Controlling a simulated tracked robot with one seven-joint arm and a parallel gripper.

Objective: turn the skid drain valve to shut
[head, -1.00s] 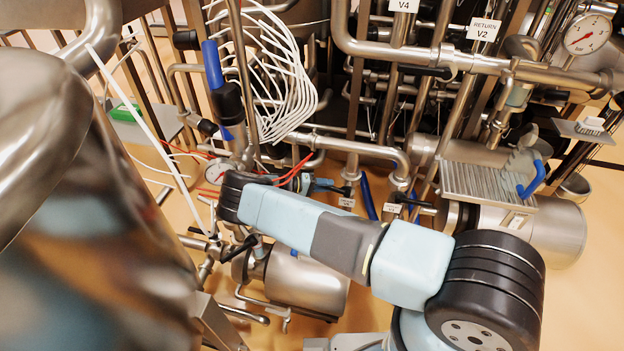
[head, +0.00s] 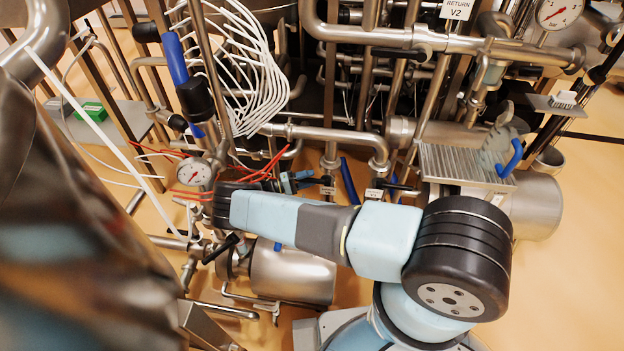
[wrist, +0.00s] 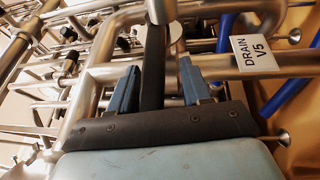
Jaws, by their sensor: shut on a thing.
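The drain valve shows in the wrist view as a dark flat lever (wrist: 152,78) below a round metal stem. A white tag (wrist: 254,54) reading DRAIN V5 is on the pipe to its right. My gripper (wrist: 157,82) has its two blue-grey fingers on either side of the lever and is shut on it. The lever runs lengthwise between the fingers, down toward the palm. In the head view my gripper (head: 295,181) is small, beyond my arm, beside a black lever and a small tag (head: 328,190) too small to read.
Pipes crowd the space around the valve. A pressure gauge (head: 193,172) and thin red lines are close on the left. A blue handle (head: 349,180) hangs to the right. A steel cylinder (head: 290,275) lies below. A large steel vessel (head: 70,230) fills the left edge.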

